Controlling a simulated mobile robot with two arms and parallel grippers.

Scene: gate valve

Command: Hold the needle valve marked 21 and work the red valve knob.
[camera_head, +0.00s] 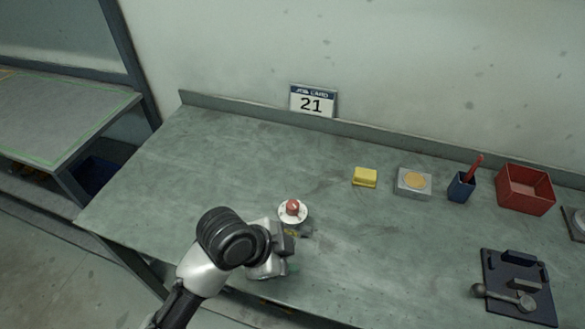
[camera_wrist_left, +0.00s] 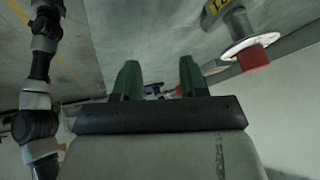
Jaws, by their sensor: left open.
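The valve's red knob (camera_head: 292,207) stands on a white round disc (camera_head: 284,217) near the front edge of the bench. The valve body below is mostly hidden by my left gripper (camera_head: 289,250). In the left wrist view the red knob (camera_wrist_left: 253,57) and white disc (camera_wrist_left: 243,47) show at the upper right, with a yellow marked band (camera_wrist_left: 212,12) on the body. My left gripper's green fingers (camera_wrist_left: 160,80) are apart, and the valve is to their right, not between them. The number on the valve is not readable. My right gripper is not in view.
A job card reading 21 (camera_head: 312,101) stands at the bench's back edge. A yellow block (camera_head: 365,177), grey box (camera_head: 413,183), blue cup (camera_head: 461,187) and red bin (camera_head: 525,190) stand to the right. A dark tray (camera_head: 497,266) is front right. The bench's left side is clear.

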